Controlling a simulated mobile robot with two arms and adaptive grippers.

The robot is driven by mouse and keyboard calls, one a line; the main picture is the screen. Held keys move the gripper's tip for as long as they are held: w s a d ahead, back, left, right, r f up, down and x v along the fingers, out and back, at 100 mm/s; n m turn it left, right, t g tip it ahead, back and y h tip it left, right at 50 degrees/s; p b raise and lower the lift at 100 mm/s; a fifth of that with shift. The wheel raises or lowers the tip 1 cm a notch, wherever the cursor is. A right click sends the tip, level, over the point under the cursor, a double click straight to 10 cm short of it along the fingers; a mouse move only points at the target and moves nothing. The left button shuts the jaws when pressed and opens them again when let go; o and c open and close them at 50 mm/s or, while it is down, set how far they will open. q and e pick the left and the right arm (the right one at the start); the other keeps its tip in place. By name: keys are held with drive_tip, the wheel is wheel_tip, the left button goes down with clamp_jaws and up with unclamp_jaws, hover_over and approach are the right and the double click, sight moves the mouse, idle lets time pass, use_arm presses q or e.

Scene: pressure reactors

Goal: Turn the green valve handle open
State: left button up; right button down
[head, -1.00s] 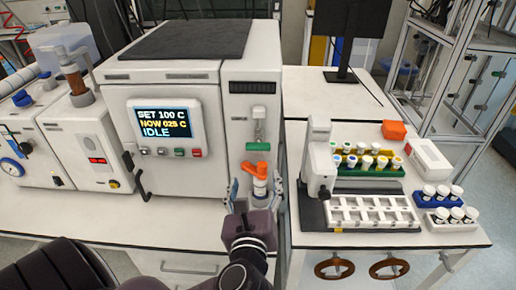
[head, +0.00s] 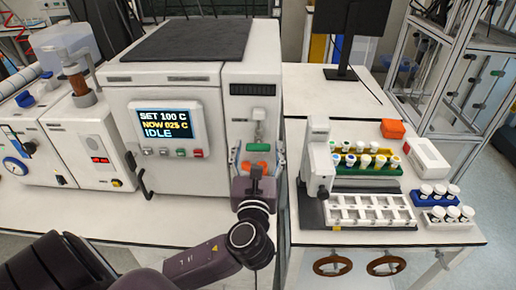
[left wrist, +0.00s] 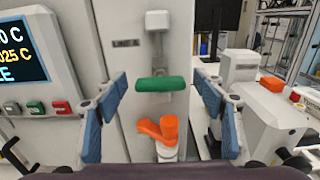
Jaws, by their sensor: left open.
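The green valve handle (head: 257,147) is on the front of the white reactor's narrow right section. It lies horizontal, and the left wrist view shows it whole (left wrist: 161,84). An orange handle (left wrist: 158,129) is just below it on a white fitting; in the head view my gripper partly hides it. My left gripper (head: 257,154) is open and empty, pointing at the panel. In the left wrist view its blue-padded fingers (left wrist: 161,86) stand on either side of the green handle, with a gap at both ends. My right gripper is not in view.
The reactor display (head: 165,124) reads SET 100 C, NOW 025 C, IDLE. A white rack (head: 370,211) and several capped vials stand on the right bench. Another instrument (head: 90,140) is at left. The bench in front of the reactor is mostly clear.

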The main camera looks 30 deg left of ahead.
use_arm(q)
drive_tip(key=c, duration=1.2)
drive_tip(key=shift+o, duration=0.2)
